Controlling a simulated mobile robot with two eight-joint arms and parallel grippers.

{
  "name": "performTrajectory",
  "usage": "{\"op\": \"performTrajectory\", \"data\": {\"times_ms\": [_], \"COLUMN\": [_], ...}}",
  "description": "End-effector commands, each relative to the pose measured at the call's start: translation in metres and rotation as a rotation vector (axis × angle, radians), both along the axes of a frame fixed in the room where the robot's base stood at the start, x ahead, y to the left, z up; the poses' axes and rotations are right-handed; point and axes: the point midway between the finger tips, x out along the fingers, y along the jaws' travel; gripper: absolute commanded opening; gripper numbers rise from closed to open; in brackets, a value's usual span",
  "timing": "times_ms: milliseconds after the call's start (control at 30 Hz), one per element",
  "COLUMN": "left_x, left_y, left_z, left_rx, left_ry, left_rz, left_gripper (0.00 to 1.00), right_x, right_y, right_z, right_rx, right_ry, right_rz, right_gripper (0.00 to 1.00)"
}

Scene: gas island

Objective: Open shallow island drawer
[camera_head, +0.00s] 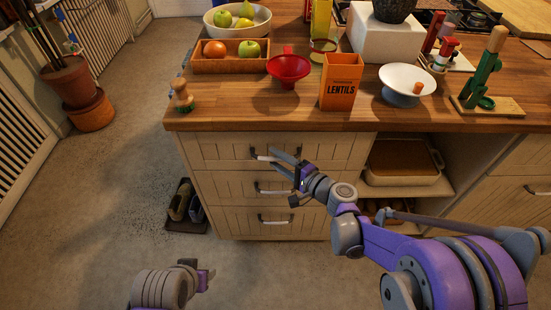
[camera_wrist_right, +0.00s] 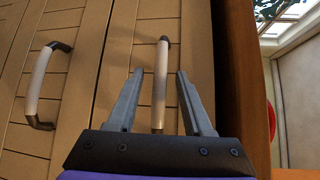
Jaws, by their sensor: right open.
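The top drawer (camera_head: 217,151) of the wooden island is the upper of three stacked drawers, and its front looks flush and closed. Its pale bar handle (camera_head: 262,157) has dark ends. My right gripper (camera_head: 277,158) is open at this handle. In the right wrist view the fingers (camera_wrist_right: 157,90) stand apart on either side of the top handle (camera_wrist_right: 162,75), with a gap to each side. They partly hide the handle in the head view. My left gripper (camera_head: 205,275) is low at the bottom left, away from the drawers, and its fingers are unclear.
The middle drawer handle (camera_head: 273,190) and lower drawer handle (camera_head: 272,221) sit below; the middle one shows in the wrist view (camera_wrist_right: 41,85). The wooden countertop (camera_head: 220,118) overhangs above, holding a lentils box (camera_head: 341,82) and red funnel (camera_head: 288,68). Shoes (camera_head: 186,203) lie on the floor left.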

Motion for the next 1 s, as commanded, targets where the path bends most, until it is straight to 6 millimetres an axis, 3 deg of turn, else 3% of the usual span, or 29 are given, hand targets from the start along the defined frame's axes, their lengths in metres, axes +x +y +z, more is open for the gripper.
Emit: {"op": "performTrajectory", "data": {"times_ms": [367,400,667,1000], "left_x": [0.0000,0.0000,0.0000,0.0000], "left_y": [0.0000,0.0000,0.0000,0.0000], "left_z": [-0.0009,-0.0009,-0.0009,-0.0009], "left_rx": [0.000,0.000,0.000,0.000], "left_ry": [0.000,0.000,0.000,0.000], "left_rz": [0.000,0.000,0.000,0.000], "left_gripper": [0.50,0.50,0.50,0.50], "right_x": [0.0059,0.0059,0.0058,0.0057], "right_y": [0.0067,0.0066,0.0064,0.0064], "right_z": [-0.0012,-0.0012,-0.0011,-0.0011], "right_rx": [0.000,0.000,0.000,0.000], "right_ry": [0.000,0.000,0.000,0.000], "right_rz": [0.001,0.001,0.000,0.000], "right_gripper": [0.51,0.49,0.02,0.00]}}
